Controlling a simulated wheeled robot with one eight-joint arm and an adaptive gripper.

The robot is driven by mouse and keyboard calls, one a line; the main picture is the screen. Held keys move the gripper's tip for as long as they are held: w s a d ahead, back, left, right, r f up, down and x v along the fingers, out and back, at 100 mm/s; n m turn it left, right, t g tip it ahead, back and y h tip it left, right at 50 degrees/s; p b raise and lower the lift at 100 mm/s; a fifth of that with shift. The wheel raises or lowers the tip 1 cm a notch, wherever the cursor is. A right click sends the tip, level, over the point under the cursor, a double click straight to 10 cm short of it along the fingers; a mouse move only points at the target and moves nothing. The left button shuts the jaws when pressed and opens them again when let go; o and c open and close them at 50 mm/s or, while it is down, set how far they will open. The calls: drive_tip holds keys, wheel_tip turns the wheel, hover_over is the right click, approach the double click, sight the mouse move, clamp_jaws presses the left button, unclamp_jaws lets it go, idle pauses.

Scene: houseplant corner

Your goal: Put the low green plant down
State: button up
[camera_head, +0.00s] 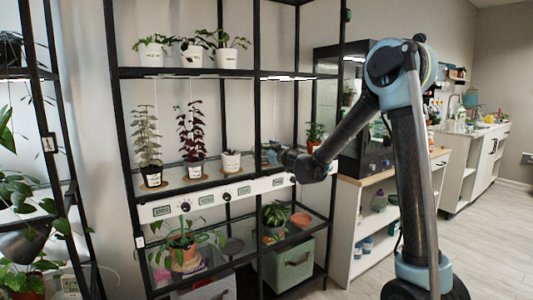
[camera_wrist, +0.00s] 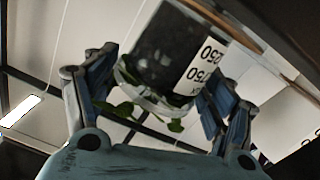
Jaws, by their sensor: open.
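In the wrist view, a clear pot of dark soil with a white scale, the low green plant's pot (camera_wrist: 165,50), sits between the fingers of my gripper (camera_wrist: 160,95). Small green leaves (camera_wrist: 125,108) show below its rim; the picture is tilted. The fingers are spread, one on each side of the pot; whether either touches it I cannot tell. In the head view my gripper (camera_head: 273,155) reaches in over the middle shelf (camera_head: 215,187) from the right. The plant in it cannot be made out there.
A tall green plant (camera_head: 146,135), a dark red plant (camera_head: 191,130) and a small pot (camera_head: 231,162) stand left of my gripper on the middle shelf. Black rack posts (camera_head: 256,110) frame the space. A brown round edge (camera_wrist: 225,20) lies beside the pot in the wrist view.

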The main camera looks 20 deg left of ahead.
drive_tip(key=v, duration=1.2)
drive_tip(key=w+d+r+m+t+h, duration=0.15)
drive_tip(key=d+m+h, duration=0.25)
drive_tip(key=d, duration=0.6)
drive_tip(key=w+d+r+m+t+h, duration=0.1)
drive_tip(key=w+d+m+t+h, duration=0.3)
drive_tip(key=d, duration=0.7)
drive_tip(key=s+d+f+m+g+h, duration=0.2)
drive_tip(key=s+d+f+h, duration=0.15)
drive_tip(key=d, duration=0.45)
drive_tip(key=s+d+f+m+g+h, duration=0.1)
drive_tip(key=s+d+f+g+h, duration=0.15)
drive_tip(key=s+d, duration=0.4)
drive_tip(key=s+d+f+m+g+h, duration=0.2)
drive_tip(key=s+d+f+g, duration=0.3)
drive_tip(key=s+d+f, duration=0.6)
drive_tip(key=s+a+f+g+y, duration=0.1)
drive_tip(key=s+f+g, duration=0.2)
drive_tip(key=s, duration=0.6)
drive_tip(key=s+a+f+g+y, duration=0.1)
drive_tip(key=s+f+g, duration=0.1)
drive_tip(key=s, duration=0.7)
drive_tip(key=shift+s+a+f+g+y, duration=0.3)
drive_tip(key=shift+f+g, duration=0.1)
drive_tip(key=shift+f, duration=0.5)
